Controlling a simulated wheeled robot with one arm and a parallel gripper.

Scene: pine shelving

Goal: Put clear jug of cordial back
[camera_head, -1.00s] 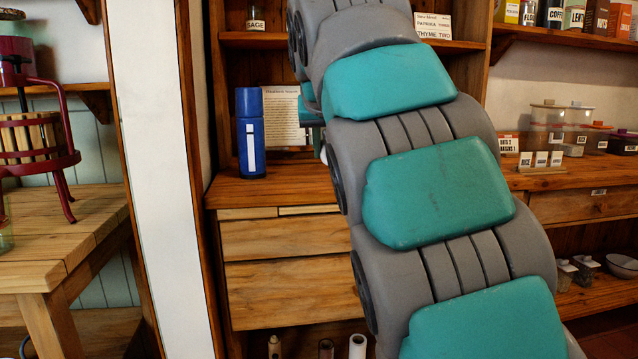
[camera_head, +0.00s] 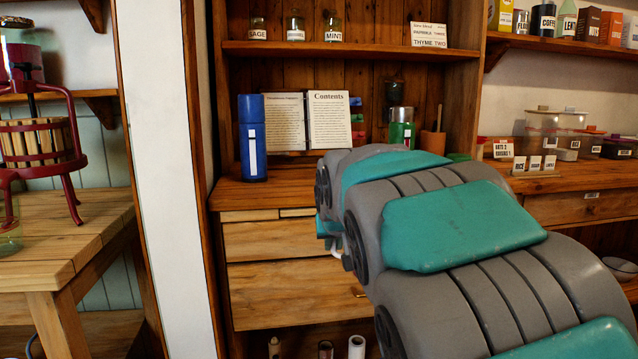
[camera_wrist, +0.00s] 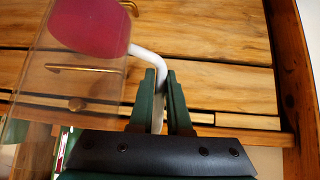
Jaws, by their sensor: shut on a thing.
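The clear jug (camera_wrist: 80,70) shows in the wrist view at the upper left, with pink-red cordial (camera_wrist: 92,22) in it. It appears upside down in that picture. Its white bent handle (camera_wrist: 146,56) runs between the green fingers of my gripper (camera_wrist: 161,78), which is shut on it. Pine drawer fronts with brass pulls lie behind the jug. In the head view my grey and teal arm reaches in front of the drawers and hides nearly all of the gripper and jug.
A blue flask (camera_head: 252,138), an open book (camera_head: 328,120) and a green flask (camera_head: 401,128) stand on the dresser counter (camera_head: 285,188). Labelled jars (camera_head: 296,28) line the shelf above. A fruit press (camera_head: 38,140) stands on the left bench. Containers (camera_head: 556,135) crowd the right shelving.

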